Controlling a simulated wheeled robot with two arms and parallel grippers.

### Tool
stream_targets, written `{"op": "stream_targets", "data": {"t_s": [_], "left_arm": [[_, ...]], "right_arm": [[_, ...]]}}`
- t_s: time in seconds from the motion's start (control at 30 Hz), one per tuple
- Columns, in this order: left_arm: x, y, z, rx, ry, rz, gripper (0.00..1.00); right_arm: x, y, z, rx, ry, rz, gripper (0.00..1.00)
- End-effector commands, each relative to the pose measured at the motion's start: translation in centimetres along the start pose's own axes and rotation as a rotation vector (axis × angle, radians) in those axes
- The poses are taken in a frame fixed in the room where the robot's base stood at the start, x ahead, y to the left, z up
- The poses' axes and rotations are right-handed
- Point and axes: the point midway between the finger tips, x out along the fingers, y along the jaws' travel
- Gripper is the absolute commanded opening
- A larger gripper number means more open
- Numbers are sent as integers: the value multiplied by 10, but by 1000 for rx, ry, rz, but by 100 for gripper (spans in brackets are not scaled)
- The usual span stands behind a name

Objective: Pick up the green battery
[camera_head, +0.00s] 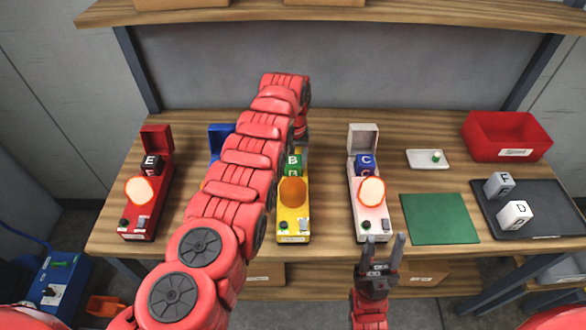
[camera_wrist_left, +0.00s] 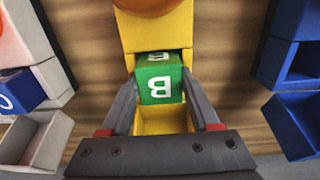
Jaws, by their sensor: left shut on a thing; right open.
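The green battery (camera_head: 294,163), a cube marked B, is in the slot of the yellow device (camera_head: 293,225) at the middle of the table. In the left wrist view the green battery (camera_wrist_left: 159,78) sits between the two fingers of my left gripper (camera_wrist_left: 161,88), which is shut on it. The battery is still within the yellow slot walls; whether it is lifted I cannot tell. In the head view my left arm hides most of that gripper. My right gripper (camera_head: 380,255) is open and empty in front of the table edge.
A red device (camera_head: 136,220) holds battery E; a white device (camera_head: 373,224) holds battery C (camera_head: 365,163). My left arm covers most of a blue device (camera_head: 217,135). At right are a green mat (camera_head: 439,218), a dark tray (camera_head: 545,205) with two cubes, and a red bin (camera_head: 506,135).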

Motion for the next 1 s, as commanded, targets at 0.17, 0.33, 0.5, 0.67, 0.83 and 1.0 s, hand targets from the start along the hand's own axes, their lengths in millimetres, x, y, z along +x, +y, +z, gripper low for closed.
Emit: {"op": "stream_targets", "data": {"t_s": [0.17,0.33,0.5,0.67,0.83,1.0], "left_arm": [[-1,0,0,0,1,0,0],[-4,0,-1,0,3,0,0],[-15,1,-1,1,5,1,0],[-33,1,-2,1,7,2,0],[-61,0,-2,0,6,2,0],[-90,-1,-1,-1,3,3,0]], "right_arm": [[0,0,0,0,0,0,50],[0,0,0,0,0,0,50],[0,0,0,0,0,0,50],[-5,0,1,0,0,0,50],[-17,-1,3,0,0,0,50],[-21,-1,4,0,0,0,50]]}}
